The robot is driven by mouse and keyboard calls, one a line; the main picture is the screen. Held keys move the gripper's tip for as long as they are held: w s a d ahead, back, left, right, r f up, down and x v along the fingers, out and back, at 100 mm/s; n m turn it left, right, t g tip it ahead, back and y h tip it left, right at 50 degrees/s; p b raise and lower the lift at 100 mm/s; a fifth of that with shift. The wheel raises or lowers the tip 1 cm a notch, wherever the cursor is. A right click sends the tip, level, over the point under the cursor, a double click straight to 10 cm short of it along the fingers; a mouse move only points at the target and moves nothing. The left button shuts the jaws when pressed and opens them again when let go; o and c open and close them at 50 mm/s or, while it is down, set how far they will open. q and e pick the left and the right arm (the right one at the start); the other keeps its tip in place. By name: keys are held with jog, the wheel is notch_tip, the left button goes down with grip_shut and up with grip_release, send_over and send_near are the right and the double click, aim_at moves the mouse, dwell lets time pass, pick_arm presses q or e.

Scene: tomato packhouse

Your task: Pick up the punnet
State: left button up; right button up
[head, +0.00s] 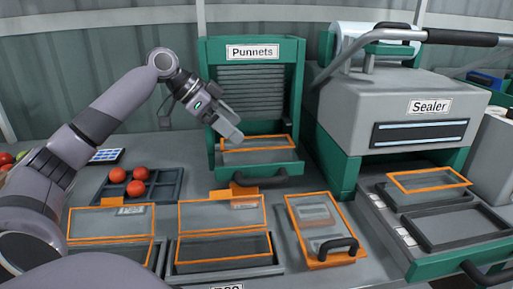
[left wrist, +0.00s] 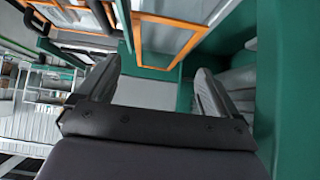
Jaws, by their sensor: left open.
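A clear punnet with an orange rim (head: 268,143) sits in the mouth of the green dispenser labelled "Punnets" (head: 289,167). My left gripper (head: 236,135) hangs at the left part of this punnet in the head view and covers some of it. It is open, and nothing shows between its fingers. In the left wrist view, my two fingers (left wrist: 155,88) stand apart, with green surfaces around them. A clear orange-edged piece (left wrist: 175,35) is at the top of that view; I cannot tell which one it is. Contact with the punnet cannot be told. My right gripper is not in view.
Open orange-edged punnets (head: 112,236) (head: 223,246) stand at the front. An orange-framed piece with a black handle (head: 318,228) lies right of them. A dark tray (head: 167,187) holds red tomatoes (head: 141,173). The sealer (head: 405,100) stands right, its long handle reaching across above.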

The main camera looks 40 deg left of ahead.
aim_at(252, 140)
pick_arm(q)
jog(key=x, duration=0.6)
jog(key=shift+w+d+f, duration=0.15)
jog(key=shift+w+d, duration=0.1)
jog(key=shift+d, duration=0.05)
jog(key=c, duration=0.8)
jog(key=shift+c, duration=0.2)
